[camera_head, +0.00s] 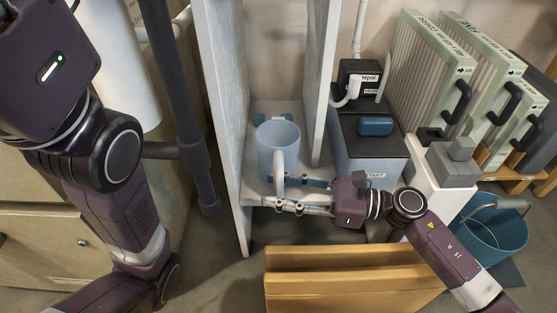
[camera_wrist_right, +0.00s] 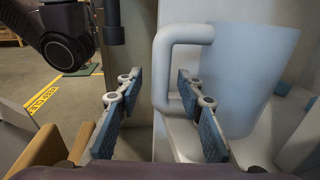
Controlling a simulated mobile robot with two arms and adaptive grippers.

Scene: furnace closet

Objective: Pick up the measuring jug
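The measuring jug (camera_head: 278,137) is a pale blue-grey, translucent cup standing upright on a light shelf between two white upright panels. Its handle faces me. My right gripper (camera_head: 276,194) reaches in from the right, low in front of the jug, with its fingers apart. In the right wrist view the jug (camera_wrist_right: 245,75) fills the right side, and its handle (camera_wrist_right: 159,75) appears between the two blue-padded fingers (camera_wrist_right: 160,92). I cannot tell whether either finger touches the handle. My left arm shows at the left; its gripper is out of view.
White panels (camera_head: 222,120) flank the jug closely. To the right stand a dark-topped box (camera_head: 370,160), green-edged filters (camera_head: 430,75) and a teal bucket (camera_head: 490,235). Wooden boards (camera_head: 350,291) lie below my right arm. A dark pipe (camera_head: 190,130) rises left of the panels.

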